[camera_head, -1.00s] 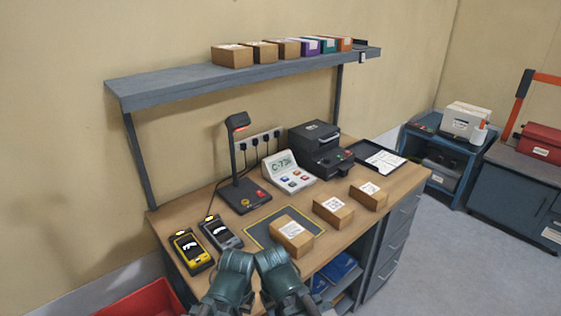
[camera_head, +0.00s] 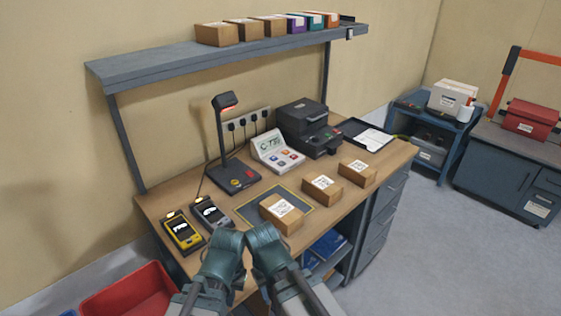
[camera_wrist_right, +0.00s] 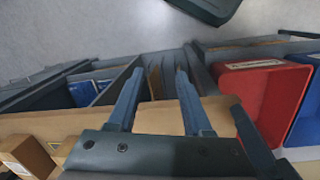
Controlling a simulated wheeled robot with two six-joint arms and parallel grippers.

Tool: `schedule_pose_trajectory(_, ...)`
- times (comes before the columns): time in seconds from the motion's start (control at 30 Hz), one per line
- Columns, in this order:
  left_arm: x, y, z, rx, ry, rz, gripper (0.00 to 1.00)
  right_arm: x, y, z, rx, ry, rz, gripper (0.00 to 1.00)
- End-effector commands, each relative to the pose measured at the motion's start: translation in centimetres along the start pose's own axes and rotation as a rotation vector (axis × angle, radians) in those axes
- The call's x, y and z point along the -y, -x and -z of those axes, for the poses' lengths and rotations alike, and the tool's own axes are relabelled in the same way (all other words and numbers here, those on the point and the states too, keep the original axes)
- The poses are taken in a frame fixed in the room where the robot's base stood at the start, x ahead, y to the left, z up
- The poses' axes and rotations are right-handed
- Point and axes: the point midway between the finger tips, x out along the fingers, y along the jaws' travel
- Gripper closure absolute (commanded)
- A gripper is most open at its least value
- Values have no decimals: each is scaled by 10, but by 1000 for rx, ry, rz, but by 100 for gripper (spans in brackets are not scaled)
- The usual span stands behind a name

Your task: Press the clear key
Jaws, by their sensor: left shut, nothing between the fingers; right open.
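A white keypad console (camera_head: 277,151) with a tilted display and several coloured keys stands toward the back of the wooden bench (camera_head: 215,186). The key labels are too small to read, so I cannot tell which key is clear. My left gripper (camera_head: 230,238) is at the bench's front edge, well short of the console; it is shut and empty. My right gripper (camera_head: 258,234) is close beside it. In the right wrist view the right gripper (camera_wrist_right: 159,72) is open, with nothing between its fingers.
A lamp-like scanner stand (camera_head: 233,177) stands left of the console and a dark printer (camera_head: 308,128) right of it. A carton (camera_head: 282,213) sits on the dark mat, between my grippers and the console. Two handhelds lie left. A shelf (camera_head: 230,62) hangs above.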

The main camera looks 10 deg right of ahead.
Motion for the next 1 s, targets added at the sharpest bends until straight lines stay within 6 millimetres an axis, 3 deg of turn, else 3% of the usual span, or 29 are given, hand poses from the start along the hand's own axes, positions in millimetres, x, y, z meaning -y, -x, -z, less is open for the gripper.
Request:
schedule_pose_trajectory(0.37,0,0,0,0,0,0,100,0,0,0,0,0,0,52)
schedule_pose_trajectory(0.63,0,0,0,0,0,0,100,0,0,0,0,0,0,100)
schedule_pose_trajectory(1.0,0,0,0,0,0,0,100,0,0,0,0,0,0,100)
